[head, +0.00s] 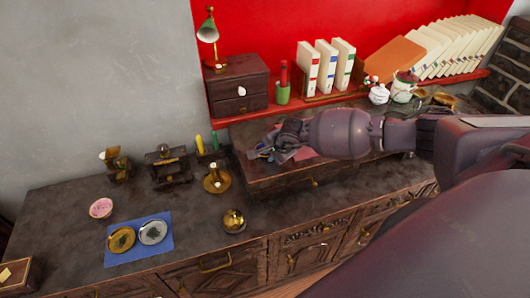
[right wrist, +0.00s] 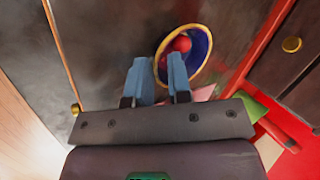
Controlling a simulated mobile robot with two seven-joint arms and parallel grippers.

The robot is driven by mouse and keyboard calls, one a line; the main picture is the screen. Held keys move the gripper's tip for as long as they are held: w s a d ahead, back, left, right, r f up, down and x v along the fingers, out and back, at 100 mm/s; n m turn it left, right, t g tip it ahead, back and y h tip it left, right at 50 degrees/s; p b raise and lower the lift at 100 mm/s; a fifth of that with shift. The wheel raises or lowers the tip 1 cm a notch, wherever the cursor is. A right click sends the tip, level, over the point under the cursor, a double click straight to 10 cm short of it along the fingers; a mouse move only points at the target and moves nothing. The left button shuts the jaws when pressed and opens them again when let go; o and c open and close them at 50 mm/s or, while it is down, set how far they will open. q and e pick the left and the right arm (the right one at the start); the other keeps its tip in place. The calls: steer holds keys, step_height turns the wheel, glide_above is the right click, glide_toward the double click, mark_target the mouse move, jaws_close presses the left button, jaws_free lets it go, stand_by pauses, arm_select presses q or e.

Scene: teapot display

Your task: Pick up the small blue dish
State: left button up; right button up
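The small blue dish (right wrist: 202,48) shows in the right wrist view, with a dark blue inside, a gold rim and round red things in it. It rests on the dark wooden top. My right gripper (right wrist: 157,64) is open, its two blue fingers apart and empty. The right fingertip overlaps the dish's near rim in the picture; I cannot tell whether it touches. In the head view the right gripper (head: 264,151) is over the raised wooden desk top (head: 245,132), and the dish is hidden or too small to tell there. My left gripper is not in view.
A red shelf (head: 228,122) with books, a small drawer box (head: 238,86) and a green pot (head: 283,97) stands behind. A pink sheet (head: 304,153) lies beside the gripper. Left on the lower cabinet are a blue mat (head: 112,256), a pink bowl (head: 101,208) and brass pieces.

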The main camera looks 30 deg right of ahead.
jaws_close()
steer(key=shift+r, duration=0.15)
